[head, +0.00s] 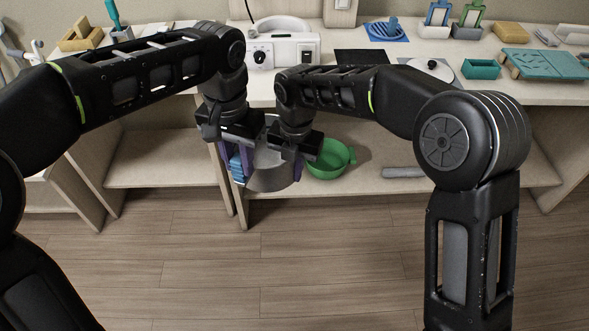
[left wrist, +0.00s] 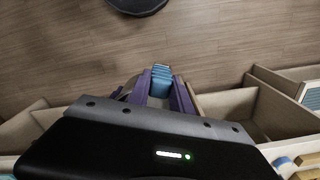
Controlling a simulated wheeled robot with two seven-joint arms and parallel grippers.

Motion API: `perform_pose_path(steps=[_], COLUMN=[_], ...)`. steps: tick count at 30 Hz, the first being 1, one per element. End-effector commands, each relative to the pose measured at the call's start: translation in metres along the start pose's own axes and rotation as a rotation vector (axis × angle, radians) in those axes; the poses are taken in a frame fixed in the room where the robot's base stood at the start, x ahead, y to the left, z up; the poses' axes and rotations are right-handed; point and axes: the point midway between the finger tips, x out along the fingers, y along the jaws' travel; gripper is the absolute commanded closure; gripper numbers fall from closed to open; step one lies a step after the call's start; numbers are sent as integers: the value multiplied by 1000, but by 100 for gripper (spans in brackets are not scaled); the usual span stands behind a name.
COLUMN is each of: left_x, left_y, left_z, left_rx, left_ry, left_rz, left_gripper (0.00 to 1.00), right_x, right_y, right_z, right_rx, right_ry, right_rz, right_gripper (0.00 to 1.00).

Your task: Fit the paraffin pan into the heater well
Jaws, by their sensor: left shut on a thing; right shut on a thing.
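The paraffin pan (head: 268,172) is a grey metal vessel held in the air between my two grippers, in front of the bench and below its top. My left gripper (head: 230,165) has purple fingers shut on the pan's blue ridged handle (head: 237,167). The handle also shows between the fingers in the left wrist view (left wrist: 160,80). My right gripper (head: 297,165) is shut at the pan's right side; the part it grips is hidden. The white heater (head: 285,50) stands on the bench behind my arms, its round well (head: 278,26) partly in view.
A green pot (head: 330,160) sits on the lower shelf behind my right gripper. The floor (head: 250,270) in front is clear.

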Motion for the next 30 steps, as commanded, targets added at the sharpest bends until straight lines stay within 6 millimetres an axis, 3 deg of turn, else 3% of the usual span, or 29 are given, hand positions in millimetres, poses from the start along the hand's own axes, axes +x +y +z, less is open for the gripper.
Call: perform_pose_path(steps=[18, 19, 27, 30], left_x=[0, -1, 0, 0], left_y=[-1, -1, 0, 0], left_z=[0, 0, 0, 0], left_rx=[0, 0, 0, 0], left_ry=[2, 2, 1, 1], left_rz=[-1, -1, -1, -1], left_gripper=[100, 72, 50, 49], right_x=[0, -1, -1, -1], right_y=[0, 0, 0, 0], right_z=[0, 0, 0, 0], right_rx=[-2, -2, -2, -1], right_ry=[0, -1, -1, -1], right_rz=[0, 1, 1, 1], right_gripper=[100, 100, 100, 100])
